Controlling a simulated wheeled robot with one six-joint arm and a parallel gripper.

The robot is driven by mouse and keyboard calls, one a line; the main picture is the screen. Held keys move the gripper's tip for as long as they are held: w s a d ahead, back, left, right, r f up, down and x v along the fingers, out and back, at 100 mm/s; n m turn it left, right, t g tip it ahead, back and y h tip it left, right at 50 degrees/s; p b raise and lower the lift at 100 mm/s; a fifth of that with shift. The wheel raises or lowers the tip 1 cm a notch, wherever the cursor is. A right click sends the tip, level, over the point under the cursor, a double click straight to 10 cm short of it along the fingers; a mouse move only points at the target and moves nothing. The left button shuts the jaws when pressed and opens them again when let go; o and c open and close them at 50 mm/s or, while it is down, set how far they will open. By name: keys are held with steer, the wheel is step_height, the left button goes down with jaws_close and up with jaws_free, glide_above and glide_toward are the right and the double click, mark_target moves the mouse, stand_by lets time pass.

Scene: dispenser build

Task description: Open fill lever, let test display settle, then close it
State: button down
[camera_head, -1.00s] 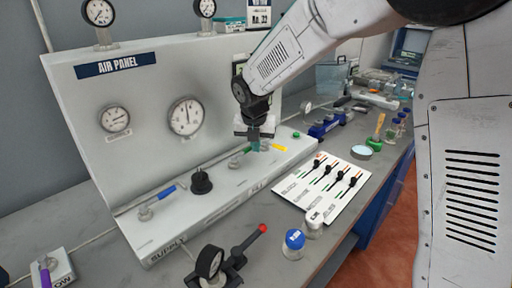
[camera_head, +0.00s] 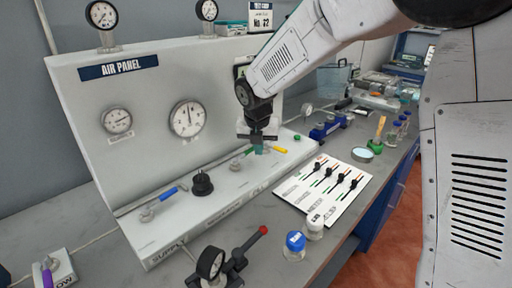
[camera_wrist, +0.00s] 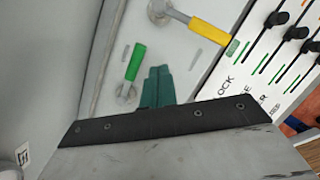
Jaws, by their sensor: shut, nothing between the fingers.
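My gripper (camera_head: 259,150) is shut and empty, low over the sloped ledge of the air panel. Its teal fingers (camera_wrist: 158,84) show side by side in the wrist view. A green-handled lever (camera_head: 243,157) is just left of the fingers; in the wrist view its green handle (camera_wrist: 135,62) stands beside them, apparently apart. A yellow-handled lever (camera_head: 279,149) is on the right; its handle (camera_wrist: 210,28) shows farther up in the wrist view. A blue-handled lever (camera_head: 167,193) is at the supply end. I cannot read which lever is fill. A display (camera_head: 240,66) is mostly hidden behind my arm.
A black knob (camera_head: 202,184) sits on the ledge between the blue and green levers. A white slider board (camera_head: 325,185) lies on the bench to the right. Jars (camera_head: 295,246) and a red-tipped hand lever (camera_head: 240,255) stand in front. Gauges (camera_head: 187,118) are on the upright panel.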

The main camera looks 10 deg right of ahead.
steer(key=shift+s+d+r, duration=0.95)
steer(key=shift+s+d, duration=0.1)
steer(key=shift+s, duration=0.2)
steer(key=d+v, duration=0.2)
steer(key=v, duration=0.6)
steer(key=shift+r, duration=0.3)
steer(key=shift+w, duration=0.1)
steer(key=s+d+m, duration=0.3)
steer(key=s+m, duration=0.8)
steer(key=s+d+m+g, duration=0.1)
steer(key=s+d+m, duration=0.3)
steer(key=s+m, duration=0.7)
steer(key=s+d+f+m+y, duration=0.1)
steer(key=s+d+m, duration=0.2)
steer(key=s+m, duration=0.7)
steer(key=shift+s+d+m+g, duration=0.4)
steer(key=shift+s, duration=0.65)
